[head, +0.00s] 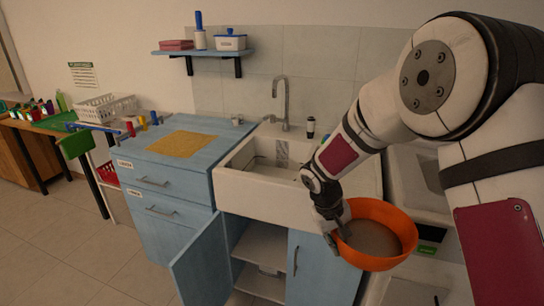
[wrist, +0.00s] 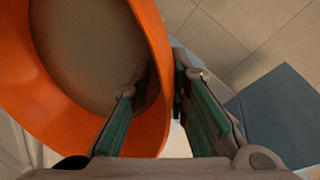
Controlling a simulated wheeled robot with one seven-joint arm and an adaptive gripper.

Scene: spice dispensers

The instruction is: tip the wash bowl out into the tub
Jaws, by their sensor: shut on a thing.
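The orange wash bowl (head: 400,222) is held in front of the sink cabinet, to the right of the open door. It looks about upright, with a flat grey-brown fill inside, seemingly dirty water. My gripper (head: 337,230) is shut on its left rim. In the wrist view the bowl (wrist: 152,40) fills the left side, and its wall runs between the two green-padded fingers of my gripper (wrist: 160,80). A white sink (head: 255,185) stands behind and left of the bowl. Another white basin (head: 408,185) shows at right, partly behind my arm; I cannot tell which is the tub.
A blue cabinet door (head: 198,262) stands open below the sink. A metal tap (head: 284,100) and a dark cup (head: 310,127) are at the sink's back. A blue counter (head: 165,150) with a yellow cloth is at left. The floor at front left is clear.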

